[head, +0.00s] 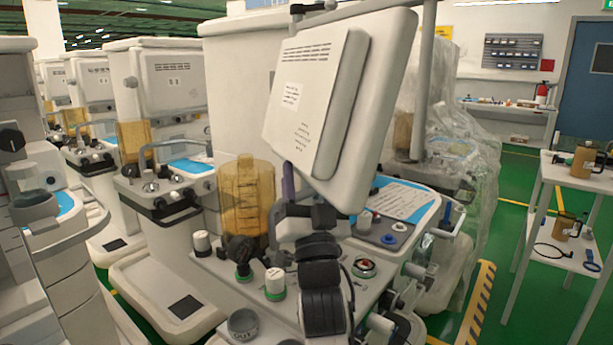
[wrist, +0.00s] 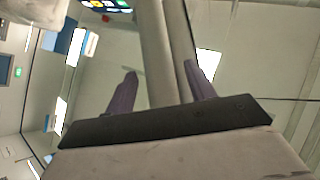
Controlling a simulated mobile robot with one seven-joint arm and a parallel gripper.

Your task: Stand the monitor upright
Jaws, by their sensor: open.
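The monitor (head: 384,95) is a pale, boxy screen unit above the near anaesthesia cart. Its back, with vents and small labels, faces the head camera, and it is clearly tilted. My gripper (wrist: 160,70) is at the monitor's lower edge. One purple finger (head: 289,182) shows in the head view; the other is hidden there. In the wrist view the two purple fingers are apart, with a pale edge strip of the monitor (wrist: 164,55) between them. Contact cannot be told. A bit of lit display shows at the top of the wrist view.
The near cart carries an amber canister (head: 246,200), white knobs (head: 275,284) and a blue-topped panel (head: 400,203) close below my gripper. A plastic-wrapped unit (head: 455,160) stands behind. More carts line the left. A white side table (head: 570,178) stands right; green floor lies between.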

